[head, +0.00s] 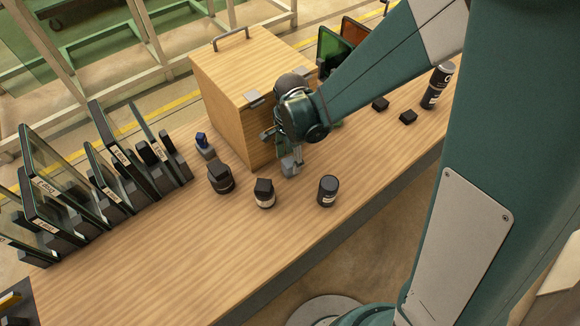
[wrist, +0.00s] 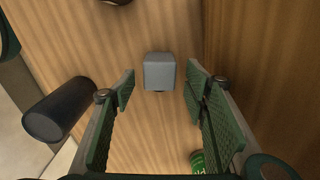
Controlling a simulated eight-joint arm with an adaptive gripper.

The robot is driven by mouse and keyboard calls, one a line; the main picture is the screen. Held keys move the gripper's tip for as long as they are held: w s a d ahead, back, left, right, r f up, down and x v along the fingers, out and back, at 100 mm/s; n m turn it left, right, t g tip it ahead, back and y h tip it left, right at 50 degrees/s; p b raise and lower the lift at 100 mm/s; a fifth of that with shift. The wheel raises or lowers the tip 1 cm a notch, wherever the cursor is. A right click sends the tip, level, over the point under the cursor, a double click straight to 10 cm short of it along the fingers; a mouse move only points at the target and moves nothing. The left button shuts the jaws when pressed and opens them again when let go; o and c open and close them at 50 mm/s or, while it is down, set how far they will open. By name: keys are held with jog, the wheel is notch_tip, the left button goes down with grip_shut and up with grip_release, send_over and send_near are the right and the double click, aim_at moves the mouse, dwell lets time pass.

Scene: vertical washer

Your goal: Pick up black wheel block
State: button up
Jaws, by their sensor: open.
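My gripper (head: 284,150) is low over the wooden table, in front of the wooden box. In the wrist view its green-padded fingers (wrist: 160,82) are open. A small grey block (wrist: 159,71) shows in the gap between the fingertips, with no finger seen touching it; it also shows in the head view (head: 290,169). Several black pieces stand left and right of the gripper: a black block on a dark round base (head: 220,178), a black-topped piece with a pale label (head: 264,193), and a black cylinder (head: 327,190). I cannot tell which is the wheel block.
The wooden box (head: 228,100) stands close behind my gripper. Framed panels (head: 55,170) fill the table's left end. A blue-topped grey piece (head: 204,146) stands near the box. Small black blocks (head: 408,117) and a dark can (head: 437,86) are at right. The front middle is clear.

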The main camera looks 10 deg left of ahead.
aim_at(291, 161)
jog(key=shift+f+b, duration=0.35)
jog(key=shift+f, duration=1.85)
jog(key=c, duration=1)
